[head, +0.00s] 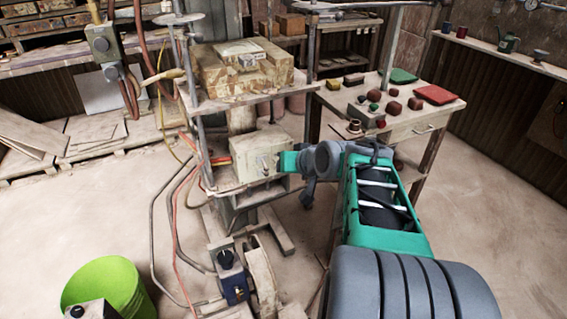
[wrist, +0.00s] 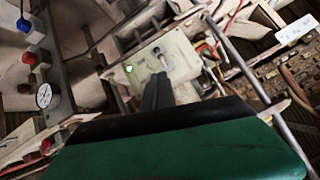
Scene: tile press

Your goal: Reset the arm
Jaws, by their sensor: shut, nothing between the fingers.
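My arm, grey and teal (head: 384,200), reaches from the lower right of the head view towards a pale control box (head: 255,152) on the tile press. The teal end of the arm is by the box's right side. In the wrist view my gripper (wrist: 158,78) shows as dark fingers, shut and empty, pointing at the front of the control box (wrist: 178,58). The box has a lit green lamp (wrist: 129,68) and a metal toggle or lever (wrist: 158,52) just beyond the fingertips. I cannot tell if the fingers touch it.
The press's upper plate (head: 240,98) carries stacked blocks. A table (head: 425,118) with red and green pieces stands behind at the right. A green bucket (head: 108,285) is at the lower left, with hoses near the press. The floor at the right is clear.

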